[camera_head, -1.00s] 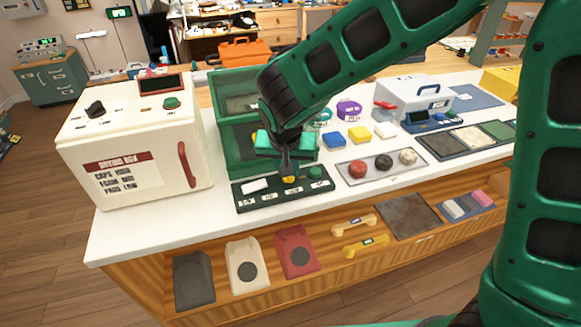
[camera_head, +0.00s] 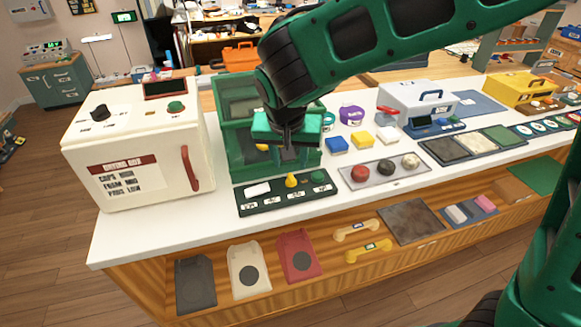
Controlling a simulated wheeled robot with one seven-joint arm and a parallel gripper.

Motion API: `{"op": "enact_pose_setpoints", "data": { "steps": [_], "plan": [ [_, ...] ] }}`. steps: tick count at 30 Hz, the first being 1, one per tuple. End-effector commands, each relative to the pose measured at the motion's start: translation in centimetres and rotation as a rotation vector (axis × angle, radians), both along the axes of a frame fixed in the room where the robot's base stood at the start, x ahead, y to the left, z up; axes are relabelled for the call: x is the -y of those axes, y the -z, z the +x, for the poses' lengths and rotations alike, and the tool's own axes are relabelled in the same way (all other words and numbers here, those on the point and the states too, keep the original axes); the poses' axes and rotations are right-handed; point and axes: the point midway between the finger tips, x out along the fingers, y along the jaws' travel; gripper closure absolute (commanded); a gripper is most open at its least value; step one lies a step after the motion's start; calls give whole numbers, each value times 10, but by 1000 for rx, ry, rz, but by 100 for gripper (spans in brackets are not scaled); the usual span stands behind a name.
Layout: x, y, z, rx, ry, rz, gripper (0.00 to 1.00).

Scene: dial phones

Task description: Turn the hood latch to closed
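The green hood (camera_head: 222,108) is a box with clear panes on the white counter. A dark green control panel (camera_head: 264,208) lies along its front foot, with small white labels. On the panel stands a small yellow knob (camera_head: 291,181), which may be the hood latch; its exact turn is too small to read. A white block and a green button flank it. My gripper (camera_head: 289,155) points down in front of the hood, just above and behind the yellow knob in the picture, seemingly apart from it. The fingers are dark and small, so their opening cannot be made out. My arm hides part of the hood.
A cream drying box (camera_head: 135,150) with a red handle stands left of the hood. An open shelf below holds phone parts.

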Motion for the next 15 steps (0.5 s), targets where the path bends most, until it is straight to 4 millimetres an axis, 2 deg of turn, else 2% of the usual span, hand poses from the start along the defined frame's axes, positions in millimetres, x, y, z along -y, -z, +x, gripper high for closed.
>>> {"op": "enact_pose_setpoints", "data": {
  "steps": [6, 15],
  "plan": [
    [-1, -21, -8, 0, 0, 1, 61],
    [-1, -24, -9, -1, -1, 0, 61]
  ]
}}
